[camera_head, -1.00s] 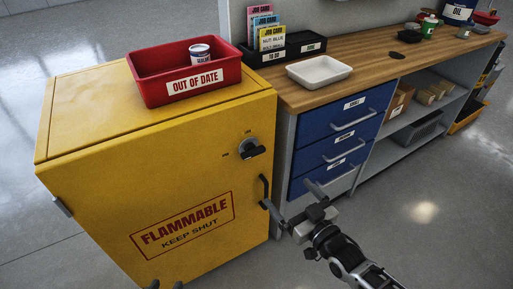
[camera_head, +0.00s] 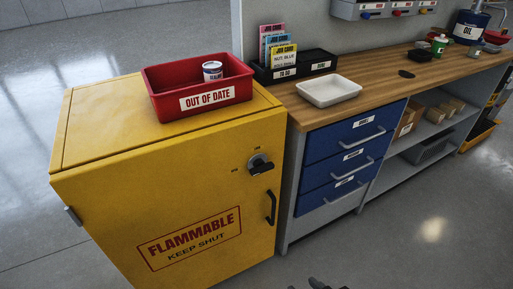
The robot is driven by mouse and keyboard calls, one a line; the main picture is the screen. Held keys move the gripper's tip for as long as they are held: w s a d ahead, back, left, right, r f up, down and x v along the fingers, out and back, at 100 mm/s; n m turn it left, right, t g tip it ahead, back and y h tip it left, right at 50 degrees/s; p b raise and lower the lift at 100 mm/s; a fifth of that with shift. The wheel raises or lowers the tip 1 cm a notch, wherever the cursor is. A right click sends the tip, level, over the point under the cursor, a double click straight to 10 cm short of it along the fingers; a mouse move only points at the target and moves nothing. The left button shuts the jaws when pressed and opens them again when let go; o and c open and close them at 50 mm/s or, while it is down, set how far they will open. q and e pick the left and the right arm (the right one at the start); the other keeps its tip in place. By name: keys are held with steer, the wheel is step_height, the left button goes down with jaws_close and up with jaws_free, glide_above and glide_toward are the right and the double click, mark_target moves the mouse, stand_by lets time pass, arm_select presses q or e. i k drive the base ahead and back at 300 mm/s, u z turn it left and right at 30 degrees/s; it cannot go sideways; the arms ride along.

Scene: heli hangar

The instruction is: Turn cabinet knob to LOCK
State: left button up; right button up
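The yellow cabinet (camera_head: 110,200) stands at the left with its door shut. Its black knob (camera_head: 260,164) is at the upper right of the door front, with small marks beside it too small to read. The black door handle (camera_head: 271,207) is below the knob. Only a small dark part of my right gripper (camera_head: 322,284) shows at the bottom edge, below and to the right of the handle and apart from the cabinet. Its fingers are too cut off to judge. My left gripper is out of view.
A red "OUT OF DATE" bin (camera_head: 165,107) with a can (camera_head: 212,71) sits on the cabinet. A wooden workbench (camera_head: 375,75) with blue drawers (camera_head: 345,160) stands close on the right. The floor (camera_head: 400,245) in front is clear.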

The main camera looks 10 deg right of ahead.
mark_target(260, 167)
steer(key=k, duration=0.45)
steer(key=z, duration=1.05)
steer(key=i, duration=0.8)
steer(key=u, duration=1.65)
